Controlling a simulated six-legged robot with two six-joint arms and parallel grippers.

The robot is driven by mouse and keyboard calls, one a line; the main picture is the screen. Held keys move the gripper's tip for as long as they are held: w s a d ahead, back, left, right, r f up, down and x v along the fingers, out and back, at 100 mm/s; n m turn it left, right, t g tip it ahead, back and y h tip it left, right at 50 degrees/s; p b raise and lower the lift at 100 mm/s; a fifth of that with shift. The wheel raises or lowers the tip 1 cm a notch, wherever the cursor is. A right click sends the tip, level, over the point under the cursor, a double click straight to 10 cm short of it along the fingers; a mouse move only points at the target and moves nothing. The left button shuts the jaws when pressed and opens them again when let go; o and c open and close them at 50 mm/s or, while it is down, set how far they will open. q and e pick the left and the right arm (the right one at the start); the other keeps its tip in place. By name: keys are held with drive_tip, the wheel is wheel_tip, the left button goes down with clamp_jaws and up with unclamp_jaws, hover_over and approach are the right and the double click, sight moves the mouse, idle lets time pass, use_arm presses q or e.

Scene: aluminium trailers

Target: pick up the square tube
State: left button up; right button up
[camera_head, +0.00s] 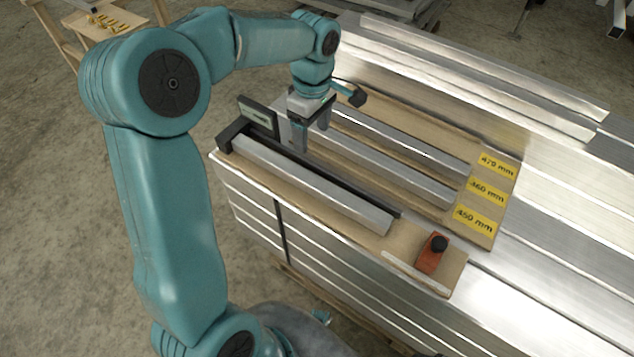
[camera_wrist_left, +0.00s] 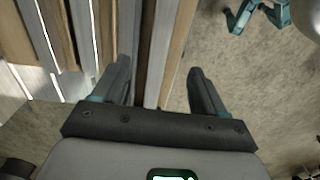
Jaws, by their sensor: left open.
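A grey square tube (camera_head: 315,186) lies along a black rail on a wooden board, near the front edge of a stack of aluminium profiles. Its left end is at a black stop block beside a small display. My left gripper (camera_head: 312,138) is open and points down near the tube's left end. In the left wrist view, the open fingers (camera_wrist_left: 158,78) stand on either side of a pale strip, the tube (camera_wrist_left: 160,50), with nothing clamped. The gap between the fingertips and the tube is hard to judge. My right gripper is out of view.
Behind the rail, a wooden tray (camera_head: 483,226) holds more tubes (camera_head: 405,177) in slots, with yellow labels 470, 460 and 450 mm. The display (camera_head: 256,117) stands close to my gripper. An orange block with a black knob (camera_head: 431,254) sits at the board's right end.

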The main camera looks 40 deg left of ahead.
use_arm(q)
drive_tip(key=b, duration=0.3)
hover_over(306, 175)
drive_tip(key=f, duration=1.1)
drive_tip(key=shift+w+d+f, duration=0.1)
drive_tip(key=shift+w+d, duration=0.05)
drive_tip(key=shift+d, duration=0.15)
drive_tip(key=f, duration=0.4)
drive_tip(key=shift+s+a+f, duration=0.25)
drive_tip(key=shift+s+a, duration=0.05)
drive_tip(key=shift+f+b, duration=0.3)
drive_tip(key=shift+f, duration=0.15)
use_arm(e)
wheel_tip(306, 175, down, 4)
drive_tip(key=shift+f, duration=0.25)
use_arm(q)
drive_tip(key=shift+r, duration=0.1)
clamp_jaws()
